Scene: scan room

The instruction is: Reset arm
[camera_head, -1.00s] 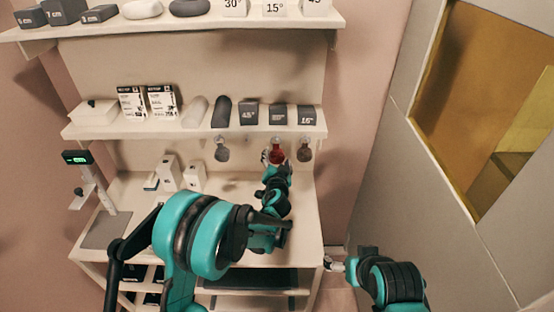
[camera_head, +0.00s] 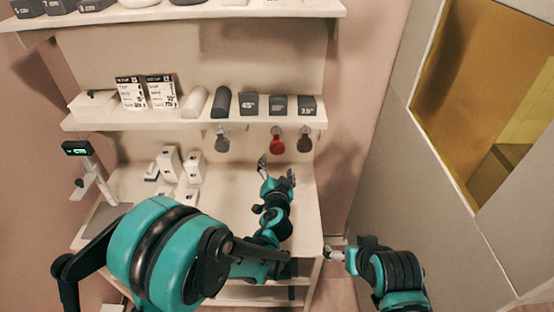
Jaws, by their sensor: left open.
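My left arm comes in from the lower left. My left gripper (camera_head: 277,168) is open and empty, its fingers pointing up toward the shelf. It is below the red hanging tag (camera_head: 277,145) and apart from it. The red tag hangs under the front edge of the middle shelf (camera_head: 185,121), between a grey tag (camera_head: 222,143) and a dark tag (camera_head: 305,143). My right arm is at the lower right. Its gripper (camera_head: 335,252) is small and partly seen near the counter's right edge, and its jaws cannot be made out.
The counter (camera_head: 235,190) holds several small white boxes (camera_head: 168,162) and a stand with a lit display (camera_head: 76,149) at left. Several boxes and two rolls stand on the middle shelf. A grey wall with a yellow window (camera_head: 485,100) closes the right side.

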